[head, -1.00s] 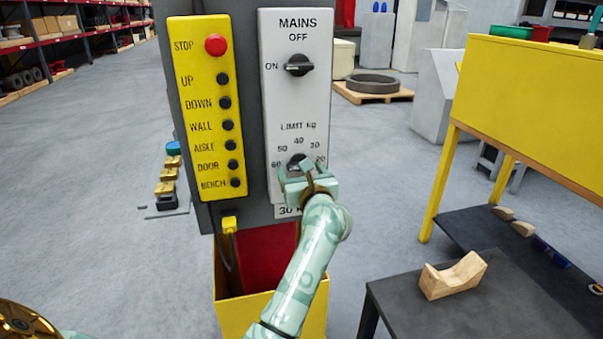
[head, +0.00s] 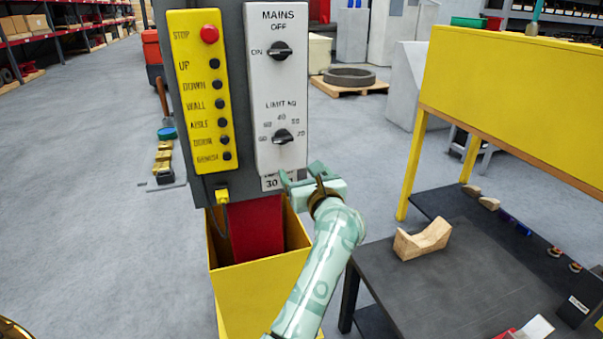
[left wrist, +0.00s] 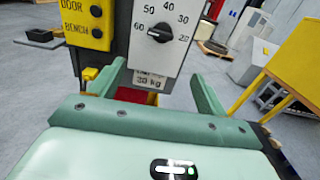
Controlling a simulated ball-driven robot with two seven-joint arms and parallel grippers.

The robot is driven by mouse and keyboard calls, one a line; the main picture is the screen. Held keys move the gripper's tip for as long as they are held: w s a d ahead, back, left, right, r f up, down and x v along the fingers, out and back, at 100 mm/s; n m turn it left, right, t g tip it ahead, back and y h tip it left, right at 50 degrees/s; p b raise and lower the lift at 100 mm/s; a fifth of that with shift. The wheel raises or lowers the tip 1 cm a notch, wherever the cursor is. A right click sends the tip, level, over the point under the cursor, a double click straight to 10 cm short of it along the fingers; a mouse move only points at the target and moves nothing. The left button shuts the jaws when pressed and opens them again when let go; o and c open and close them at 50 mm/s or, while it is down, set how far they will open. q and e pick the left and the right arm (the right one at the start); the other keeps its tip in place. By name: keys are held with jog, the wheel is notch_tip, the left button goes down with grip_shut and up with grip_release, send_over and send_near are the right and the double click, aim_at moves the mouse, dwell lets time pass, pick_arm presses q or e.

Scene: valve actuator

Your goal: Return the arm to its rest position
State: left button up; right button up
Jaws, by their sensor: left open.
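My left gripper (head: 302,174) is open and empty, just below the lower front of the white control panel (head: 293,100). The black LIMIT kg knob (head: 283,136) is fully in sight above the fingers and clear of them. In the left wrist view the open fingers (left wrist: 155,82) stand apart on either side of the 30 kg label (left wrist: 149,81), with the knob (left wrist: 160,32) beyond and above. Which number the knob points at is hard to tell. The MAINS knob (head: 281,51) sits higher on the panel. My right gripper is not in view.
A yellow button box (head: 202,95) is left of the panel. An open yellow bin (head: 262,278) stands below. Grey floor is open at left.

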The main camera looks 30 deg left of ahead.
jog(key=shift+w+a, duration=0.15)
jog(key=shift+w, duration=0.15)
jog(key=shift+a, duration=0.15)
